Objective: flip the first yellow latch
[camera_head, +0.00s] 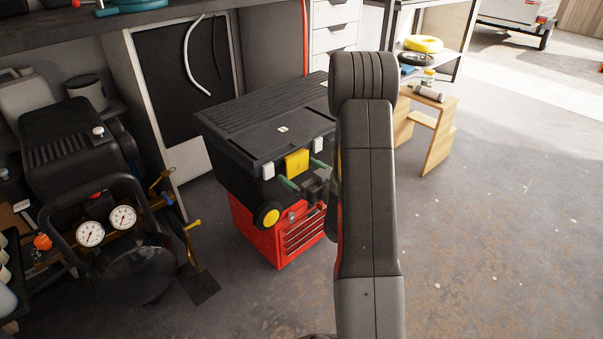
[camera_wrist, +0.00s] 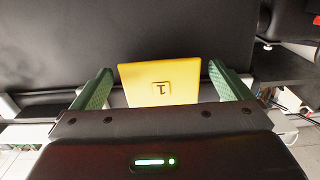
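The yellow latch (camera_head: 296,161) is on the front of a black toolbox (camera_head: 262,128), just under its lid. In the wrist view the yellow latch (camera_wrist: 148,75) bears a raised mark like an upside-down 1. My gripper (camera_head: 304,178) is at the toolbox front, just below the latch. In the wrist view its green fingers are apart, one on each side of the latch, so my gripper (camera_wrist: 160,72) is open. A gap shows between the left finger and the latch. The right finger is close to the latch edge; I cannot tell whether it touches.
The toolbox stands on a red drawer case (camera_head: 262,232). A compressor with two gauges (camera_head: 105,226) stands to the left. A wooden step stool (camera_head: 440,140) is behind my arm on the right. The floor (camera_head: 500,240) at the right is clear.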

